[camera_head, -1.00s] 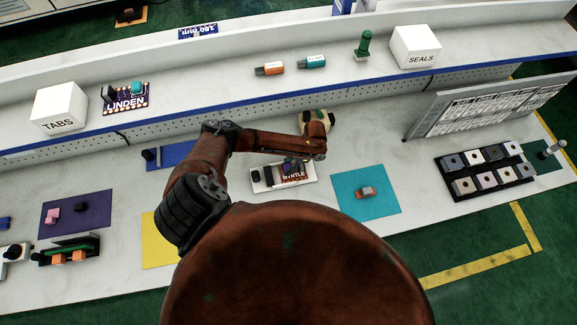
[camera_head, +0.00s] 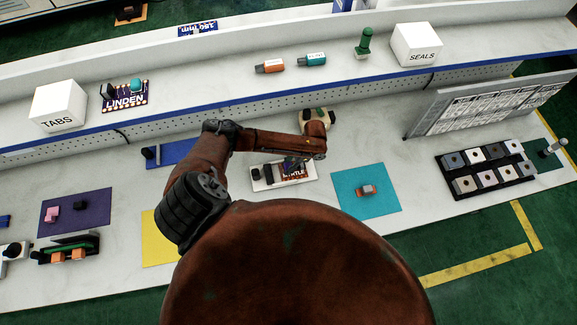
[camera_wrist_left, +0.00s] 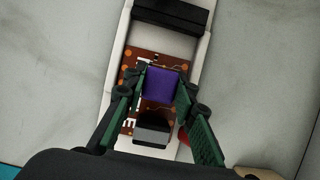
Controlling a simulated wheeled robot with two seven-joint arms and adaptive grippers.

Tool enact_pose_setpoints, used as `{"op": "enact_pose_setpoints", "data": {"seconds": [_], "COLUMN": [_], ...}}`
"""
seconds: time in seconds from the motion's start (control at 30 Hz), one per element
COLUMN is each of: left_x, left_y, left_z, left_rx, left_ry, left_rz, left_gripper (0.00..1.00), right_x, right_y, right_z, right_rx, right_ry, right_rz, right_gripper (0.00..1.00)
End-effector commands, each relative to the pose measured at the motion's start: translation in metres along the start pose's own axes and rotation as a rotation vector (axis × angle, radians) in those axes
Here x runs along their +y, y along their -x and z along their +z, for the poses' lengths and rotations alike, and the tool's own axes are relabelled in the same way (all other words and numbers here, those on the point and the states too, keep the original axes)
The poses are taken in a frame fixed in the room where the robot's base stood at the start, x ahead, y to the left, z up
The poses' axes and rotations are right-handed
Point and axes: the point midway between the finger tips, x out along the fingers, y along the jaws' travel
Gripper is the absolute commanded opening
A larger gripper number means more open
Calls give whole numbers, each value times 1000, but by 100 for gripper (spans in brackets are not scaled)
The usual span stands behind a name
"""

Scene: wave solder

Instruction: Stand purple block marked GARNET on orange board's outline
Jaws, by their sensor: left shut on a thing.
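My left gripper (camera_wrist_left: 160,98) is shut on a purple block (camera_wrist_left: 161,84). The block is over a brown-orange board (camera_wrist_left: 147,60) with copper-coloured dots and white lettering. I cannot tell whether the block touches the board, and its own marking does not show. The board lies in a white holder (camera_wrist_left: 112,80) with a black bar at one end and a grey and black part at the other. In the head view the holder (camera_head: 268,184) is on the bench below my left wrist, and the board's lettering ends in "RTLE". The outline is hidden. My right gripper is out of view.
A teal mat (camera_head: 345,205) with a small grey and orange part lies right of the holder. A blue mat (camera_head: 176,155) and a yellow mat (camera_head: 157,250) lie left. A black tray of blocks (camera_head: 484,193) and a grey sloped panel (camera_head: 430,115) stand farther right.

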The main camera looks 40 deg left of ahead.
Motion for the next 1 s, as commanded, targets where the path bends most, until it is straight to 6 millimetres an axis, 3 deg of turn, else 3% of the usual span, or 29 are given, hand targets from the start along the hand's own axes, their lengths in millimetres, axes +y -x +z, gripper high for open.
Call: {"op": "enact_pose_setpoints", "data": {"seconds": [0.2, 0.23, 0.5, 1.0], "left_x": [0, 0, 0, -1], "left_y": [-3, -3, -3, 2], "left_z": [-1, -1, -1, -1], "left_rx": [0, 0, 0, 1], "left_ry": [0, 0, 0, 1], "left_rz": [0, 0, 0, -1], "left_gripper": [5, 27, 46, 46], "right_x": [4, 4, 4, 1], "right_y": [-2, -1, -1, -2], "right_z": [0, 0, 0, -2], "right_rx": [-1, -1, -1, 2], "right_ry": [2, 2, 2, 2], "right_rz": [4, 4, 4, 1], "right_gripper": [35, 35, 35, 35]}}
